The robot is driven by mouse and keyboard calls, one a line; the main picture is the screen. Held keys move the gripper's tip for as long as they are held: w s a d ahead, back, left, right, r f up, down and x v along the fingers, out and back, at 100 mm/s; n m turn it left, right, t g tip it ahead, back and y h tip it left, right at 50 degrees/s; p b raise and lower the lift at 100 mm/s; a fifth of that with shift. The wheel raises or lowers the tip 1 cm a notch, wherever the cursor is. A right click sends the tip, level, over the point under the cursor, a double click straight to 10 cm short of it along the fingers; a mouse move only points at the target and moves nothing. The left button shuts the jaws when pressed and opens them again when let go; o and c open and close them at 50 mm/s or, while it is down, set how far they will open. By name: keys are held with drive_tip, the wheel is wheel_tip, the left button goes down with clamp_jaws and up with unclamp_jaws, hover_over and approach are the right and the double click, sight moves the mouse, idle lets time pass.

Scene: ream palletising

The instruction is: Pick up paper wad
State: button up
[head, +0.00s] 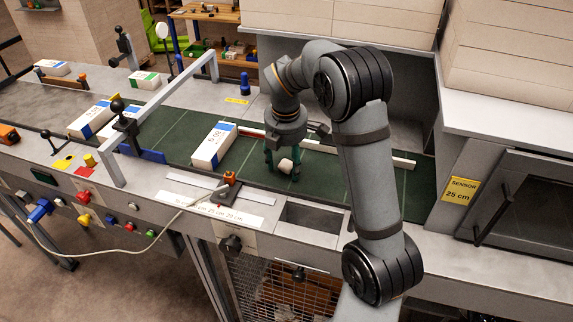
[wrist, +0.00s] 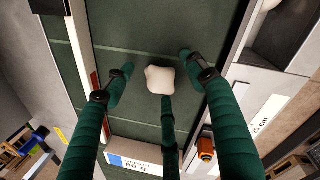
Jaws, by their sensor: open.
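The paper wad (head: 286,166) is a small white lump on the green conveyor belt (head: 317,177). In the wrist view the wad (wrist: 160,79) lies between the spread green fingers of my gripper (wrist: 157,85). In the head view my gripper (head: 282,168) points down over the wad, with its fingers around it. The fingers are open, with clear gaps to the wad on the left and right in the wrist view. A third finger comes up from below, its tip close to the wad; I cannot tell whether it touches.
A white ream (head: 213,147) with a blue end lies on the belt left of my gripper; it also shows in the wrist view (wrist: 140,160). A white bar (head: 345,152) runs along the belt's far side. An orange-topped sensor (head: 229,178) stands at the near edge. More reams lie farther left.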

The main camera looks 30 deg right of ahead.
drive_tip(key=shift+c, duration=0.2)
drive_tip(key=c, duration=0.7)
drive_tip(key=shift+c, duration=0.4)
drive_tip(key=shift+r, duration=0.15)
drive_tip(key=shift+c, duration=0.2)
